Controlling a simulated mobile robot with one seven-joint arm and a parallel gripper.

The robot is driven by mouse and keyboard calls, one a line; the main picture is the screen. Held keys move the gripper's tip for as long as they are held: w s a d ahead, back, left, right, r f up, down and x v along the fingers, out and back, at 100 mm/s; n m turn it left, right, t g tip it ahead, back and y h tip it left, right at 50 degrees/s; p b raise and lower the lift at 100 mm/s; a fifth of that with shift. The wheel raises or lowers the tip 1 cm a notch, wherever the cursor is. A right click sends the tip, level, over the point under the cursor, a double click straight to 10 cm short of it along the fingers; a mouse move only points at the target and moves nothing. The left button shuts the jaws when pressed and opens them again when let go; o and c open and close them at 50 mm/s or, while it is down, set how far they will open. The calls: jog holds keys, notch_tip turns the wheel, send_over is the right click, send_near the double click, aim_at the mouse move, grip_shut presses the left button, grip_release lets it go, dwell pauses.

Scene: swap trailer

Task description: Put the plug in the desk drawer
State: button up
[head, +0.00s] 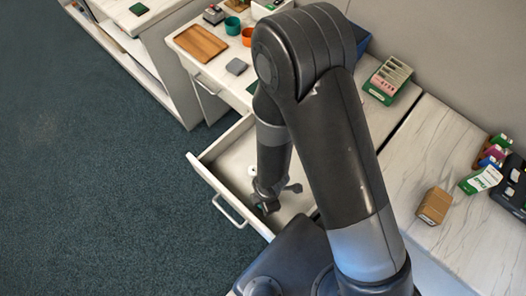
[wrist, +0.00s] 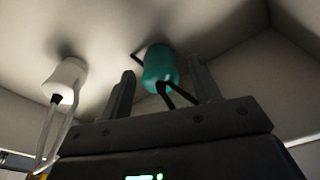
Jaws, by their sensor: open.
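The desk drawer (head: 203,168) is pulled out, and my gripper (head: 268,204) is down inside it. In the wrist view my gripper (wrist: 163,86) is open, one finger on either side of a teal plug-like piece (wrist: 159,65) with dark prongs or leads. The teal piece appears to rest on the drawer's pale floor; whether either finger touches it I cannot tell. A white plug-like piece (wrist: 66,75) with pale leads lies to its left, outside the fingers. In the head view a small white thing (head: 251,169) shows in the drawer; my arm hides part of the inside.
The drawer walls stand close around my gripper. Above the drawer, the desktop holds a wooden tray (head: 201,43), a grey block (head: 236,66) and an orange cup (head: 247,36). A brown box (head: 434,205) stands on the right counter. The carpet (head: 80,150) at left is clear.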

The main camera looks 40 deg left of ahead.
notch_tip(320, 180, up, 12)
jog(key=w, duration=0.1)
jog(key=shift+w+d+f, duration=0.15)
jog(key=shift+d+f, duration=0.1)
jog(key=shift+d, duration=0.05)
dwell(0.3)
jog(key=w+d+r+m+t, duration=0.2)
jog(key=w+d+r+m, duration=0.4)
jog(key=w+r+m, duration=0.3)
jog(key=w+d+r+m+t, duration=0.2)
jog(key=w+d+r+m, duration=0.45)
jog(key=w+r, duration=0.45)
jog(key=s+d+r+m+t, duration=0.1)
jog(key=s+d+r+m, duration=0.1)
jog(key=d+r+m, duration=0.5)
jog(key=s+d+r+m+t, duration=0.1)
jog(key=d+r+m, duration=0.7)
jog(key=d, duration=0.4)
jog(key=shift+s+d+r+m+t+h, duration=0.3)
jog(key=shift+s+d+m+t, duration=0.05)
jog(key=shift+d+t, duration=0.05)
